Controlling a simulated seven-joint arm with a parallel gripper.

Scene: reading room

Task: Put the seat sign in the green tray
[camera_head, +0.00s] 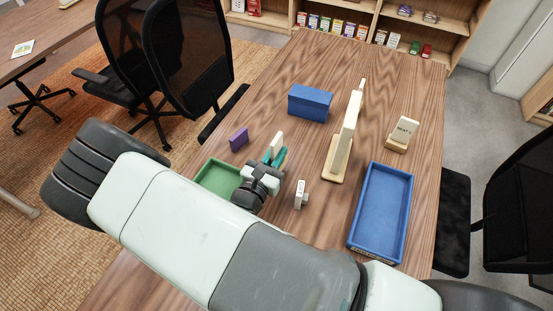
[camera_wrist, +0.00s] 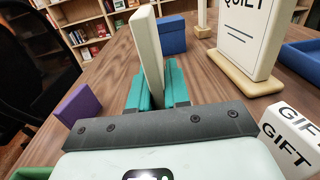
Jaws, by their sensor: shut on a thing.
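A cream sign reading "SEAT" (camera_head: 404,132) stands on a small wooden base at the right of the table, behind the blue tray. My gripper (camera_head: 274,156) is left of it, by the right far side of the green tray (camera_head: 208,168). In the wrist view, the teal fingers of my gripper (camera_wrist: 158,88) are shut on a plain cream slab (camera_wrist: 147,50). The slab is upright and slightly tilted; no writing shows on it, and I cannot tell what it is. My arm hides part of the green tray, whose edge shows in the wrist view (camera_wrist: 32,172).
A white GIFT block (camera_head: 300,194) stands right of my gripper. A tall QUIET sign (camera_wrist: 252,38) stands mid-table. A blue box (camera_head: 310,102) is behind, a purple block (camera_head: 238,139) left. A large blue tray (camera_head: 382,212) lies at right. Chairs flank the table.

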